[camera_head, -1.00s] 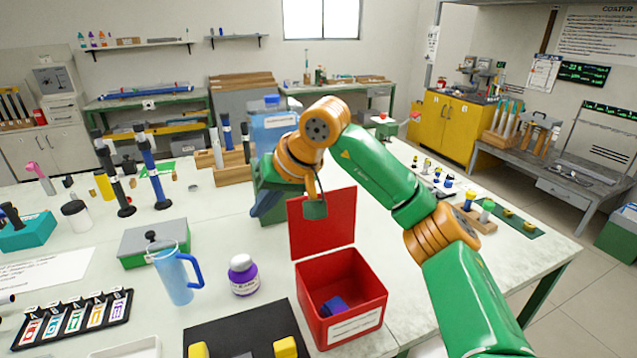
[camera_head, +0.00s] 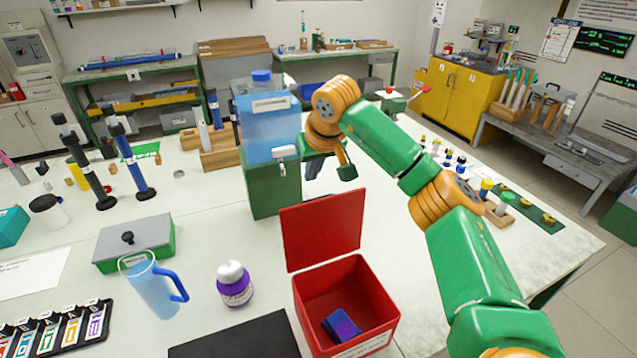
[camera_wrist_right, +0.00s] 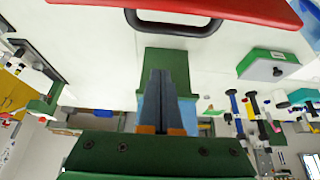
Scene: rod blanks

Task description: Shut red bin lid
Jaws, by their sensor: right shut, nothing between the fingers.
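The red bin (camera_head: 384,333) stands open near the front of the table, with a blue block (camera_head: 342,326) inside. Its red lid (camera_head: 322,230) stands up from the back edge, leaning slightly back. My right gripper (camera_head: 312,168) is behind and above the lid, apart from it, pointing down beside the green stand; the arm partly hides it. In the right wrist view its fingers (camera_wrist_right: 165,80) are together and empty. There a red panel with a dark handle (camera_wrist_right: 172,22), apparently the lid, crosses the top edge. My left gripper is out of view.
A blue water container (camera_head: 268,125) sits on a green stand (camera_head: 272,185) left of my right gripper. A purple-labelled bottle (camera_head: 234,287), a blue jug (camera_head: 155,287) and a black mat (camera_head: 240,338) lie left of the bin.

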